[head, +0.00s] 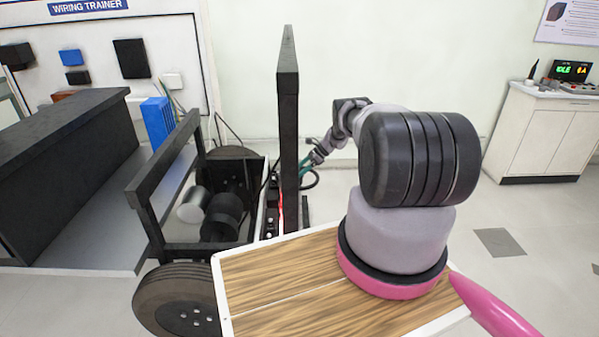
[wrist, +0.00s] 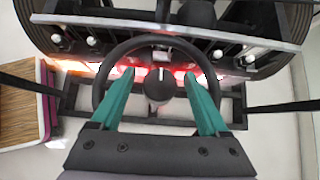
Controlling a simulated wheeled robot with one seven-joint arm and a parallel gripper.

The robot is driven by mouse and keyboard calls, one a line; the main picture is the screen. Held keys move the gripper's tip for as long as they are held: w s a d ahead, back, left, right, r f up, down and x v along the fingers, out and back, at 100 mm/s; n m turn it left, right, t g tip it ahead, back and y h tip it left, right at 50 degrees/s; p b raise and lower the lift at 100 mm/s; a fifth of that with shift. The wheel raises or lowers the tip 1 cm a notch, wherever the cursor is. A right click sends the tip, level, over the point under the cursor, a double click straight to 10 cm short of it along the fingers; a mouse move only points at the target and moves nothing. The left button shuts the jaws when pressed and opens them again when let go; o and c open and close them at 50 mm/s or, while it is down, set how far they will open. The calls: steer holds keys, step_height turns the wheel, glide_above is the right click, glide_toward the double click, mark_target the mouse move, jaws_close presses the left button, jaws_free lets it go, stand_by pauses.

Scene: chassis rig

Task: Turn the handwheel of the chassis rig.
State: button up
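The handwheel (wrist: 103,62) is a black ring with a round hub and a pale pointer mark, seen face-on in the wrist view. In the head view a small part of its dark rim (head: 316,181) shows beside the black post. My gripper (wrist: 159,74) is open, with teal fingers apart. In the wrist view the fingertips appear within the ring, one on each side of the hub; I cannot tell whether they touch it. In the head view my gripper (head: 306,167) is small and partly hidden by the post.
The chassis rig's black upright post (head: 289,120) stands left of my arm. A black frame (head: 165,180) and a wheel (head: 178,300) are at the left. A white cabinet (head: 540,135) stands at the back right. The floor at right is mostly clear.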

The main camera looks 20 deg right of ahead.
steer(key=v, duration=1)
steer(key=shift+d+r, duration=0.3)
steer(key=shift+s, duration=0.1)
